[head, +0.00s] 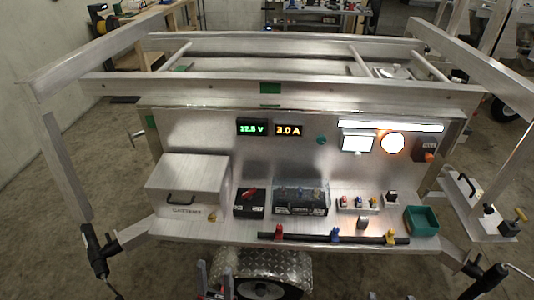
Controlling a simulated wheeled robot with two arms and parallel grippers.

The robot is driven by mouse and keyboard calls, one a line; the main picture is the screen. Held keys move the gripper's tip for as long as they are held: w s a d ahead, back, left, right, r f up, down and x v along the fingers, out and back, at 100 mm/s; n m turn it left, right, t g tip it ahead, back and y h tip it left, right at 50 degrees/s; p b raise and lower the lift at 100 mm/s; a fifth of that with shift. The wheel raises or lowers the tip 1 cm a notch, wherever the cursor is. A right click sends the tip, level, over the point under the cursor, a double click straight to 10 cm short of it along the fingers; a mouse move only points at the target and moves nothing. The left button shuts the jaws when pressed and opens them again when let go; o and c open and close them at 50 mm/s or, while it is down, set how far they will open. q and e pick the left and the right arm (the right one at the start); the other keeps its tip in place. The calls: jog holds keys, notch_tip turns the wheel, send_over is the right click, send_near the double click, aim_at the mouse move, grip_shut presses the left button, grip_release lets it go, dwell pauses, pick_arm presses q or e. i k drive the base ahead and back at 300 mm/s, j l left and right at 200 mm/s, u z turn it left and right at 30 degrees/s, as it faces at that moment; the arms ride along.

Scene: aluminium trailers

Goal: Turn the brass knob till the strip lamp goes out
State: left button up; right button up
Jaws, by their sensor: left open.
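The strip lamp (390,126) is lit white along the upper right of the trailer's panel. A small brass-coloured knob (520,214) stands on a dark stem at the far right, on a side plate. I cannot be sure it is the task's knob. My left gripper (217,272) is low in the view, in front of the wheel, with its fingers apart and nothing visible between them. It is far from the brass-coloured knob. Only small parts of what may be my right gripper (385,296) show at the bottom edge, so its jaws are hidden.
A square lamp (358,141) and a round lamp (392,143) glow below the strip. A teal knob (321,140) is left of them.

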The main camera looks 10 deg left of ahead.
aim_at(212, 218)
jog(key=i+l+u, duration=0.15)
jog(key=u, duration=0.25)
jog(key=i+l+u, duration=0.1)
jog(key=u, duration=0.35)
jog(key=l+u, duration=0.4)
jog(key=i+j, duration=0.05)
